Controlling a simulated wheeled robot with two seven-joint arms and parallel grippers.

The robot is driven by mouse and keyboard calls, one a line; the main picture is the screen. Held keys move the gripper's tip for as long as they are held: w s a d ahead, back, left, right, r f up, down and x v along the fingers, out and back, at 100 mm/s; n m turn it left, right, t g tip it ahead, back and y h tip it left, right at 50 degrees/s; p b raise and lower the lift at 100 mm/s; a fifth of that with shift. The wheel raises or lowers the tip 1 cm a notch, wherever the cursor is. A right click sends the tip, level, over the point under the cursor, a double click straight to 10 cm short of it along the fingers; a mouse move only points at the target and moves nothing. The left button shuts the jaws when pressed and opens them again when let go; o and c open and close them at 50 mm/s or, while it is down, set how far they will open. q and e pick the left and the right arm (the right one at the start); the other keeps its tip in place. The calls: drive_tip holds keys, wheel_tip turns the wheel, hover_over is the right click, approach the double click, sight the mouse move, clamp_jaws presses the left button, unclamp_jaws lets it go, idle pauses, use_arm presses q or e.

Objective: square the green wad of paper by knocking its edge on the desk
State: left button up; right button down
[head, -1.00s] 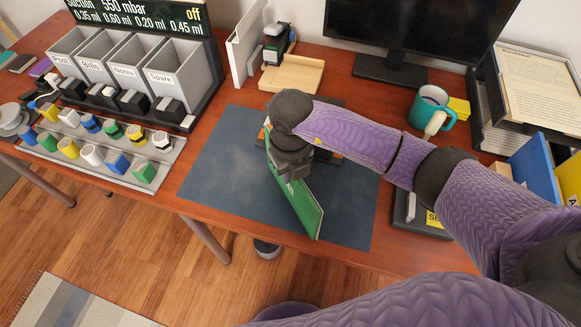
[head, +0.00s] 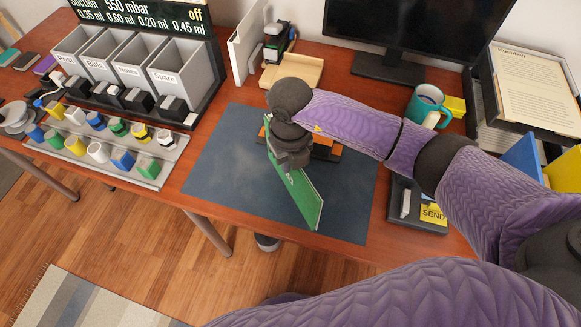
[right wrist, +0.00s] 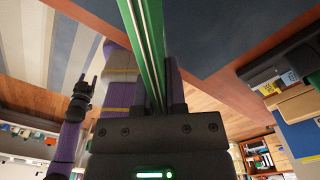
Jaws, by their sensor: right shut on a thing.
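The green wad of paper (head: 300,197) is a thin stack held on edge over the blue desk mat (head: 225,165). Its lower corner is close to the mat's front edge; I cannot tell whether it touches. My right gripper (head: 290,158) is shut on the wad's upper left end. In the right wrist view the wad (right wrist: 146,45) stands edge-on between the fingers, with light sheet edges showing. The desk (head: 165,195) is reddish wood. My left gripper (right wrist: 84,88) shows small in the right wrist view, away from the wad, its fingers seemingly apart.
An orange and dark object (head: 325,148) lies behind the wad. A tray with a SEND label (head: 432,213) stands to the right, a teal mug (head: 428,104) behind it. A rack of coloured pieces (head: 150,165) is left. The mat's left part is clear.

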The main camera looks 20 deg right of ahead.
drive_tip(key=shift+f, duration=0.15)
drive_tip(key=shift+f+b, duration=1.2)
drive_tip(key=shift+f, duration=0.25)
wheel_tip(320, 180, up, 3)
drive_tip(key=p, duration=0.3)
drive_tip(key=shift+r, duration=0.1)
drive_tip(key=s+d+r+n, duration=0.1)
drive_tip(key=r+n, duration=0.6)
drive_tip(key=n, duration=1)
drive_tip(key=s+d+r+n, duration=0.2)
drive_tip(key=r+n, duration=0.5)
drive_tip(key=n, duration=0.9)
drive_tip(key=shift+s+d+r+n, duration=0.2)
drive_tip(key=shift+d+r+n, duration=0.1)
drive_tip(key=shift+r+n, duration=0.1)
